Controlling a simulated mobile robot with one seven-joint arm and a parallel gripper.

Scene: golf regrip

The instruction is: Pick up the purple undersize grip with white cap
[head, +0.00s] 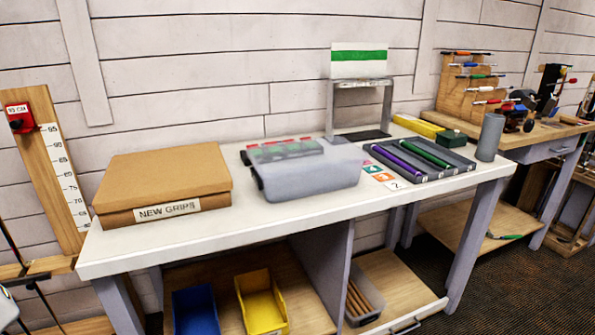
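A purple grip (397,161) lies in a dark grey slotted tray (447,170) on the right half of the white workbench. It lies lengthwise in one of the left slots, pointing from back left to front right. It is too small to tell whether its cap is white. A green grip (427,153) lies in a slot to its right in the same tray. My gripper is not in view.
A translucent bin (310,175) stands left of the tray, with small coloured cards (383,177) between them. A "NEW GRIPS" cardboard box (165,182) sits at the left. A grey cylinder (490,137) stands right of the tray. The bench's front strip is clear.

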